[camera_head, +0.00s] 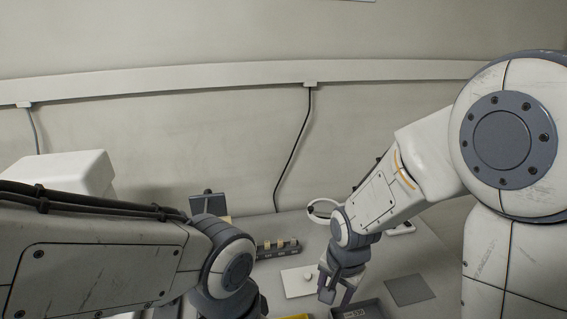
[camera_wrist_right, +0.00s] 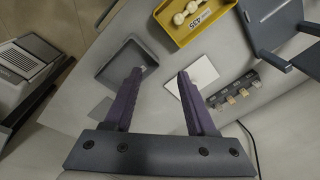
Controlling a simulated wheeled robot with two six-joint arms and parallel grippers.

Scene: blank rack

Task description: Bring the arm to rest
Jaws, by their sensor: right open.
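My right gripper (camera_head: 340,292) hangs over the table, pointing down, in the head view. In the right wrist view its two purple fingers (camera_wrist_right: 160,72) are spread apart with nothing between them. The fingertips lie between a dark grey tray (camera_wrist_right: 103,73) and a white plate (camera_wrist_right: 205,72) in that view. A small dark rack (camera_head: 278,252) holding several pale blocks stands behind the white plate (camera_head: 292,285); the rack also shows in the right wrist view (camera_wrist_right: 245,92). My left arm crosses the lower left of the head view; its gripper is out of sight.
A dark grey tray (camera_head: 374,307) and a flat grey square (camera_head: 410,290) lie right of the gripper. A white ring (camera_head: 312,211) stands behind it. A black cable (camera_head: 293,150) hangs on the wall.

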